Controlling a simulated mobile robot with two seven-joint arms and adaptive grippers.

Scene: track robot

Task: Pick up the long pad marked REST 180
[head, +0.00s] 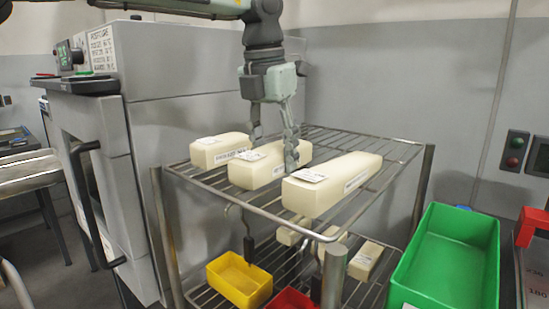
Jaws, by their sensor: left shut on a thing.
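Three cream pads lie side by side on the top wire shelf: a left pad (215,152), a middle pad (262,174) and a long right pad (330,188). Each has a white label on top and print on its side, too small to read, so I cannot tell which is marked REST 180. My left gripper (274,152) reaches down from above with its fingers either side of the middle pad and is shut on it. The pad looks level, at or very near the shelf. My right gripper is not in view.
The wire rack (400,150) has upright posts at its corners. Its lower shelf holds a yellow bin (240,285), a red bin (290,300) and smaller pads (366,258). A green bin (450,255) stands right of the rack. A grey oven-like cabinet (185,125) stands left.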

